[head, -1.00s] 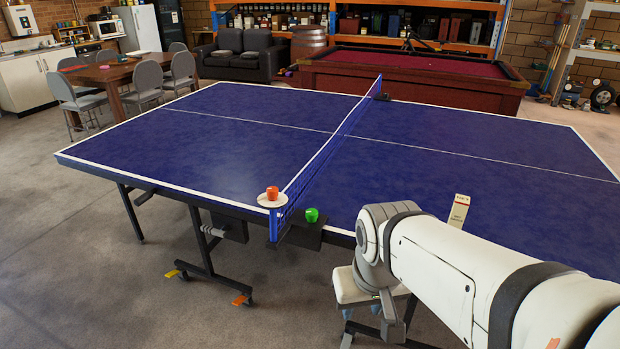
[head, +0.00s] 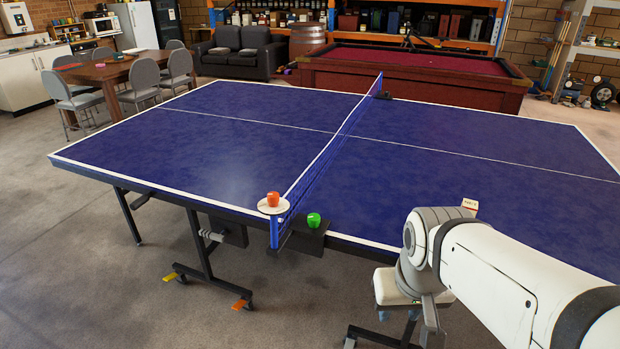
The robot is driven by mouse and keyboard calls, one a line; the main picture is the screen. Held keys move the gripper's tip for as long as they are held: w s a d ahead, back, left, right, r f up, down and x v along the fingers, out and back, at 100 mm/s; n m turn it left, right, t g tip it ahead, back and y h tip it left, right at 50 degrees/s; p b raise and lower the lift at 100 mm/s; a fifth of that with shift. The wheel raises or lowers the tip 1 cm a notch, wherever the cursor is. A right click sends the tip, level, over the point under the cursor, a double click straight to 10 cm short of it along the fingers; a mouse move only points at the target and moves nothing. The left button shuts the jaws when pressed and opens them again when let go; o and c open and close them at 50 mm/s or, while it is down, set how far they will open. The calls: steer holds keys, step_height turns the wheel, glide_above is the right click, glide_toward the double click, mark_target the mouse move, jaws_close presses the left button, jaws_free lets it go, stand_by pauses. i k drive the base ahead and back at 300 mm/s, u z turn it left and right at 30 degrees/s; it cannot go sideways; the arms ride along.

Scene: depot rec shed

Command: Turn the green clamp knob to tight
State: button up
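The green clamp knob (head: 313,220) sits on a black clamp bracket (head: 303,237) at the near edge of the blue table-tennis table, just right of the net post. An orange-red knob (head: 273,198) stands on a round pale plate (head: 266,208) at the net's near end, just left of the green knob. My arm reaches in from the lower right, with its white wrist right of the green knob and apart from it. Part of my gripper (head: 432,322) may show below the wrist, but its fingertips cannot be made out.
The table-tennis table (head: 222,145) fills the middle, with the net (head: 335,140) running away from the near edge. The floor at front left is clear.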

mark_target(313, 219)
steer(key=i, duration=0.9)
steer(key=z, duration=0.05)
